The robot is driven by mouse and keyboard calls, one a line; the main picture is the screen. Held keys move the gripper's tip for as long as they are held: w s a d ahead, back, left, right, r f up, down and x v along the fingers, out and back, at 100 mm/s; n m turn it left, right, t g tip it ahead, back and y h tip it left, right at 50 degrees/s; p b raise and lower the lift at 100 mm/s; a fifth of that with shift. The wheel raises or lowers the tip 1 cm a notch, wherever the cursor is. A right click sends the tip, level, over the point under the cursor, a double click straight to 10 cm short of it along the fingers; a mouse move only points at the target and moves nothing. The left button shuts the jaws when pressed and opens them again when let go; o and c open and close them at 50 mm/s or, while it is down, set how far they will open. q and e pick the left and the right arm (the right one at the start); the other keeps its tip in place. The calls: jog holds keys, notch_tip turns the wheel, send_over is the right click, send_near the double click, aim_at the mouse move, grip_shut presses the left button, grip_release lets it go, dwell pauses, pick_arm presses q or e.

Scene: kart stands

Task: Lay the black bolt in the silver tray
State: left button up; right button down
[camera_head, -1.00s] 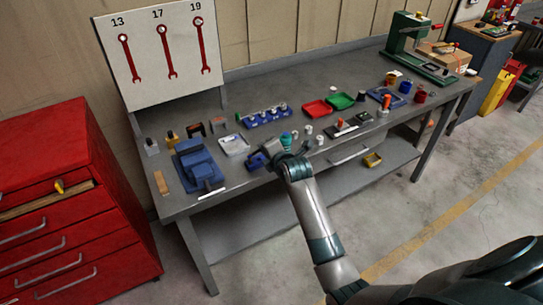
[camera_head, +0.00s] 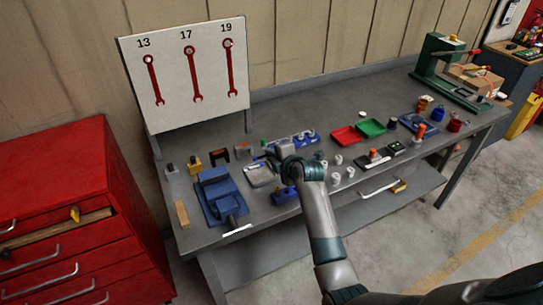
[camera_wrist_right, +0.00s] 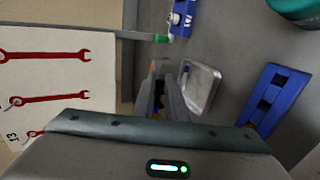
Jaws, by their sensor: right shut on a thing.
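The silver tray (camera_head: 256,181) lies on the bench between the blue vise and the blue rack. It also shows in the right wrist view (camera_wrist_right: 208,78), just right of my fingers, with a thin bluish line along its inner left side. My right gripper (camera_head: 277,152) is over the bench by the tray's back edge. In the wrist view its fingers (camera_wrist_right: 160,82) are close together on a small dark piece, mostly hidden; I take it for the black bolt, but its shape is unclear. My left gripper is out of view.
Several small white pieces, a red bin (camera_head: 347,136) and a green bin (camera_head: 371,128) lie further right.

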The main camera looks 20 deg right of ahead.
notch_tip(320, 180, down, 3)
jog(key=shift+w+r+b, duration=0.1)
jog(key=shift+b, duration=1.1)
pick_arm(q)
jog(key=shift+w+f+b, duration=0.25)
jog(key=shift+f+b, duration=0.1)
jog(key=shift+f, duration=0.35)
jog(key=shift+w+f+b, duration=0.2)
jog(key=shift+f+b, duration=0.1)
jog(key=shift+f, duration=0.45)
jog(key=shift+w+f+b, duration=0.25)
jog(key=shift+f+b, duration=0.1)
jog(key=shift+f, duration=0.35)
pick_arm(e)
jog(key=shift+f, duration=1.15)
jog(key=c, duration=1.7)
grip_release()
